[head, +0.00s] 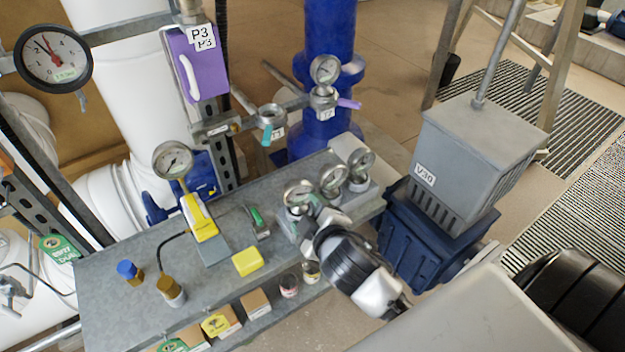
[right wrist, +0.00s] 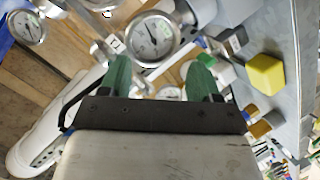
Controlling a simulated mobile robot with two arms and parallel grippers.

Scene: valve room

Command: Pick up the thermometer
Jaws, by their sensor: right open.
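Three small round dial instruments stand in a grey holder on the bench: a near-left dial (head: 299,194), a middle dial (head: 333,180) and a far-right dial (head: 361,161). No readable label tells me which is the thermometer. My right gripper (head: 316,218) is just in front of the near dials, partly hidden by its own wrist. In the right wrist view, its green fingers (right wrist: 162,62) are apart. A white-faced dial (right wrist: 152,38) shows beyond the gap between them; contact is not visible. My left gripper is not in view.
A yellow block (head: 248,261) lies on the grey bench (head: 115,312), near a yellow-handled tool (head: 199,217). A grey V30 box (head: 480,140) is to the right. Small bottles and boxes line the bench front.

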